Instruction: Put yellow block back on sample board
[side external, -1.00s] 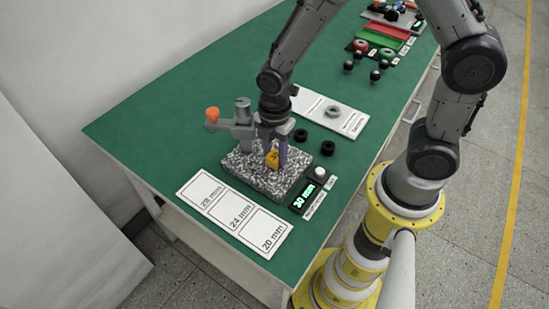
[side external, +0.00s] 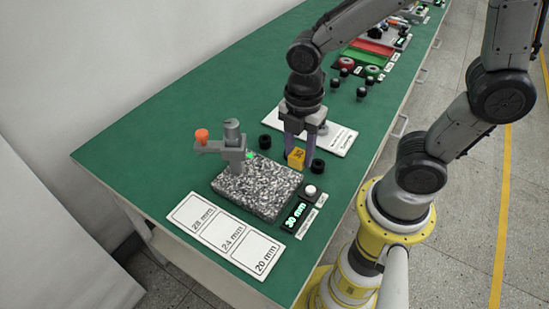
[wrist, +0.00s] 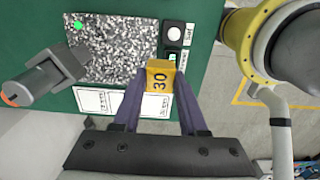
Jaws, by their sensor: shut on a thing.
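My gripper (side external: 299,152) is shut on the yellow block (side external: 296,157), which is marked 30. It holds the block to the right of the speckled stone plate. In the wrist view, the block (wrist: 160,77) sits between the two purple fingertips. A white board (side external: 340,138) lies behind my gripper, which partly hides it. Its lettering is too small to read, so I cannot tell if it is the sample board. Another white board (side external: 225,238), with outlined 28 mm, 24 mm and 20 mm fields, lies at the front; no block shows on it.
The grey measuring stand (side external: 233,145) with an orange knob stands on the stone plate (side external: 258,190). A display (side external: 296,214) reading 30 mm has a white button (side external: 310,191). Black rings (side external: 318,166) lie near the block. Coloured trays stand at the back right.

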